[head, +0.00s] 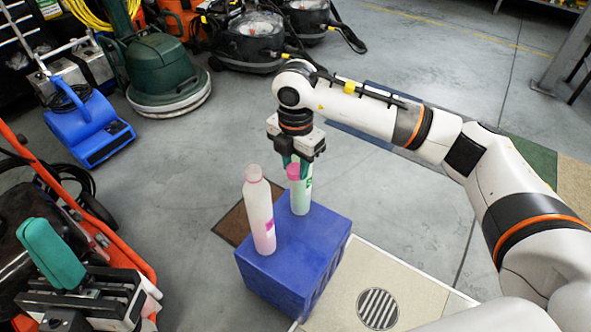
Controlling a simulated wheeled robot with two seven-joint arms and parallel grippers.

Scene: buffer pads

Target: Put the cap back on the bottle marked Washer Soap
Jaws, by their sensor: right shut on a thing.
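Two bottles stand upright on a blue crate (322,262). The nearer bottle (259,205) is pale with a pink label, and I see no coloured cap on it. The farther bottle (302,198) is pale green with a green label. I cannot read either label. My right gripper (296,167) points down over the farther bottle, with its teal fingers shut on a pink cap (293,171). The cap is at this bottle's top; I cannot tell whether it touches the neck. My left gripper (52,252) is at the lower left, apart from the bottles; its jaw gap is unclear.
A blue blower (88,128), a green floor machine (160,75) and black vacuums (250,40) stand on the grey floor behind. An orange-framed machine (75,210) is at the left. A round drain grate (378,309) lies right of the crate. Floor there is clear.

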